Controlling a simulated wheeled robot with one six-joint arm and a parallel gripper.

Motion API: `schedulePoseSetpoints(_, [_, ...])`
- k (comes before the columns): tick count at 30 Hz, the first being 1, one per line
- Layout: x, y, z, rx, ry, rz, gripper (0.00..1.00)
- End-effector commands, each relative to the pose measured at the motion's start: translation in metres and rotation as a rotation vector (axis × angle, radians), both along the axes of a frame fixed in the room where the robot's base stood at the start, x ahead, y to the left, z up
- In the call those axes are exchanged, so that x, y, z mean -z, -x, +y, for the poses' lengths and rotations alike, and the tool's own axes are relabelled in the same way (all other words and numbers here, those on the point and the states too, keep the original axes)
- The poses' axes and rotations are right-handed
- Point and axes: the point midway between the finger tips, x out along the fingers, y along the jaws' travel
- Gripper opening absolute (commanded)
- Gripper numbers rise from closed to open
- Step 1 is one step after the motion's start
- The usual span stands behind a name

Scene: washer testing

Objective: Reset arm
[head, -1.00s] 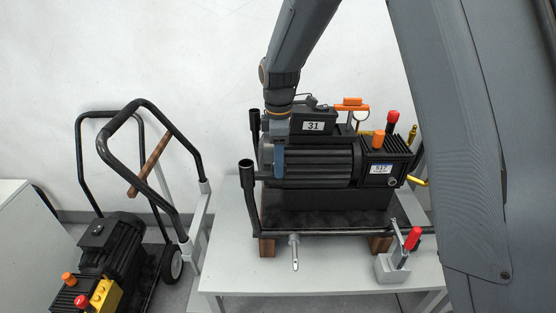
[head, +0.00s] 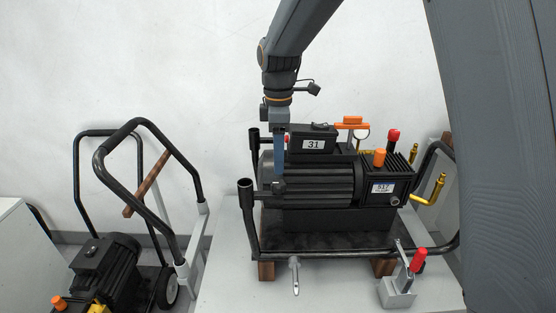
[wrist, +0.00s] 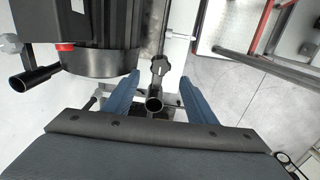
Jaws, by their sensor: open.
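My gripper (head: 279,160) points down at the left end of the black motor pump (head: 318,185), which stands on a black tray frame on the table. In the wrist view my gripper (wrist: 152,92) shows two blue fingers spread apart, with nothing held between them. The black open tube end (wrist: 154,104) of the frame and a dark knob (wrist: 160,68) appear between and beyond the fingers; I cannot tell how far below they are. The pump's round end (wrist: 100,62) is to the left of the fingers. My arm reaches down from the top of the head view.
A white table (head: 235,285) carries the pump. A grey block with a red-handled clamp (head: 398,290) stands at its front right. A cart with black handles (head: 102,170) and another motor (head: 105,265) is at the left. Bare floor (wrist: 215,85) shows right of the fingers.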

Motion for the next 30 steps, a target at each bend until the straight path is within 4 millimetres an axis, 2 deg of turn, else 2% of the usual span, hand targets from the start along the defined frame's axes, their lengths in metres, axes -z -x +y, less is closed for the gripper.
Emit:
schedulePoseSetpoints(6, [0.001,0.001,-0.002,0.008,0.0,0.0,0.51])
schedulePoseSetpoints(8, [0.003,0.007,-0.011,0.064,-0.001,-0.003,0.51])
schedulePoseSetpoints(11, [0.01,0.025,-0.035,0.228,-0.005,-0.012,0.51])
schedulePoseSetpoints(14, [0.021,0.055,-0.069,0.48,-0.014,-0.027,0.51])
schedulePoseSetpoints(18, [0.039,0.11,-0.113,0.872,-0.034,-0.05,0.51])
schedulePoseSetpoints(21, [0.052,0.148,-0.138,1.126,-0.051,-0.064,0.51])
schedulePoseSetpoints(24, [0.062,0.18,-0.154,1.328,-0.066,-0.073,0.51])
schedulePoseSetpoints(27, [0.069,0.202,-0.163,1.463,-0.077,-0.078,0.51])
schedulePoseSetpoints(30, [0.072,0.213,-0.166,1.534,-0.083,-0.081,0.51])
